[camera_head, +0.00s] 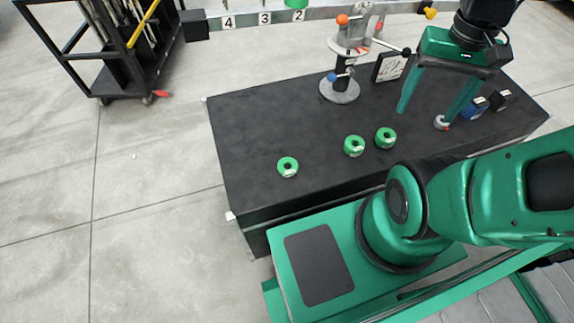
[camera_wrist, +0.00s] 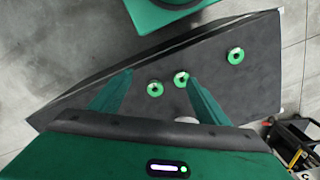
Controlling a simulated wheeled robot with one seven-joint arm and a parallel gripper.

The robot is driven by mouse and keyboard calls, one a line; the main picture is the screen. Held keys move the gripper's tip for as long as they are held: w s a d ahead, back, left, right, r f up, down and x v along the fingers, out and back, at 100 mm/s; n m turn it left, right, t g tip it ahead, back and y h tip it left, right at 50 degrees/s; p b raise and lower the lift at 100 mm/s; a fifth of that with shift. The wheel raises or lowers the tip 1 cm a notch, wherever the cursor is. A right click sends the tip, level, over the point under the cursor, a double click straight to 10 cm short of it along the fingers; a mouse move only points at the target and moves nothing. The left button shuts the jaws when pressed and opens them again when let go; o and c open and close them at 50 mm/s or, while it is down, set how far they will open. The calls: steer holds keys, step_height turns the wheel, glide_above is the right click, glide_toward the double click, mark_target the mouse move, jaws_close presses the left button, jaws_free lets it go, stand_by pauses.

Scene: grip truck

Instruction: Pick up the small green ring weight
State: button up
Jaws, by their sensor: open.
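In the wrist view the left one (camera_wrist: 236,56) lies apart, while the middle one (camera_wrist: 181,79) and right one (camera_wrist: 155,89) are close together. My gripper (camera_head: 427,112) is open and empty above the table, to the right of the rings. In the wrist view its fingers (camera_wrist: 160,76) spread wide, one overlapping the middle ring's edge.
A stand with a round grey base (camera_head: 340,92) and an orange knob is behind the rings. A blue block (camera_head: 474,107), a black block (camera_head: 501,100) and a small pale round object (camera_head: 441,123) are at the right. The table's left end is clear.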

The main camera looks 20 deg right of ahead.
steer(key=shift+c, duration=0.2)
steer(key=m+y, duration=0.1)
steer(key=m, duration=0.8)
glide_toward(287, 168)
steer(key=shift+s+a+f, duration=0.1)
steer(key=shift+f, duration=1.45)
steer(key=shift+a+f, duration=0.1)
steer(key=shift+f, duration=1.45)
steer(key=c, duration=1.4)
